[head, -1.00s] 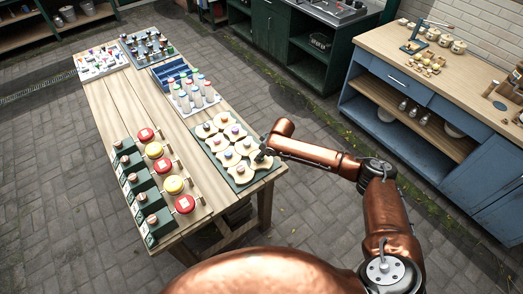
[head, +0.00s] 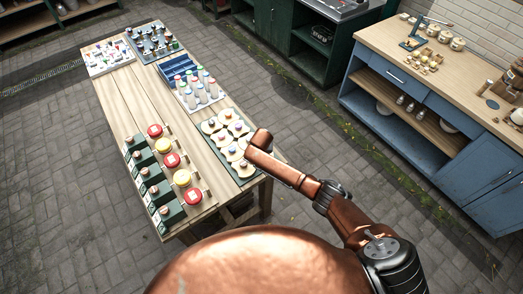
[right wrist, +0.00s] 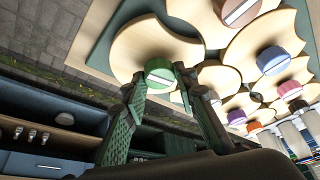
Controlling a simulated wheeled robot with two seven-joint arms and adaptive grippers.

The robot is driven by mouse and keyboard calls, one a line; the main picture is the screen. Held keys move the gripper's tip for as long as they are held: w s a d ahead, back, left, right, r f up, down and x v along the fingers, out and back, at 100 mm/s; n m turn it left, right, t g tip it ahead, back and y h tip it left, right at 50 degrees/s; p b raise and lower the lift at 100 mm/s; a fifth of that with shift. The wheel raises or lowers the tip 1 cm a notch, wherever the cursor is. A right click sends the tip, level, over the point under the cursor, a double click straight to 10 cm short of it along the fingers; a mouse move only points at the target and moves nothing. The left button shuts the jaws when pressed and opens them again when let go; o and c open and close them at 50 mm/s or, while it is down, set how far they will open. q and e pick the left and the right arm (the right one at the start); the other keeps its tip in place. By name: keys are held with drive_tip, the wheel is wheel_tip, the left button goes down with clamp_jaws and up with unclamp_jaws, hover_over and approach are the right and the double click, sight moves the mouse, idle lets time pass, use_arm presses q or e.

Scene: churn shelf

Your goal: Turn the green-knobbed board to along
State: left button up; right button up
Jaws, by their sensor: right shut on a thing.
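The green-knobbed board (right wrist: 140,42) is a pale wooden piece with curved, scooped edges, lying on a dark green panel (right wrist: 106,48) in the right wrist view. Its round green knob (right wrist: 159,72) bears a white line. My right gripper (right wrist: 162,80) is shut on the green knob, with a finger on each side. In the head view my copper right arm reaches the near right table corner and hides most of the gripper. Neighbouring boards have a red-brown knob (right wrist: 240,12), a blue knob (right wrist: 272,61) and a pink knob (right wrist: 290,89). My left gripper is not in view.
Bottles (head: 202,88) stand behind the boards in the head view. Red and yellow discs on dark green boxes (head: 150,182) line the table's left side. Bare planks (head: 195,140) lie between. A blue cabinet (head: 400,112) stands right, across the paved floor (head: 300,130).

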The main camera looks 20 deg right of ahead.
drive_tip(key=shift+s+f+m+h, duration=0.15)
drive_tip(key=shift+m+h, duration=0.15)
drive_tip(key=shift+m, duration=0.7)
drive_tip(key=o, duration=1.2)
drive_tip(key=shift+c, duration=0.2)
drive_tip(key=shift+a+r, duration=0.1)
drive_tip(key=shift+r, duration=0.1)
drive_tip(key=v, duration=1.1)
drive_tip(key=shift+r, duration=0.4)
drive_tip(key=shift+s+a+f, duration=0.1)
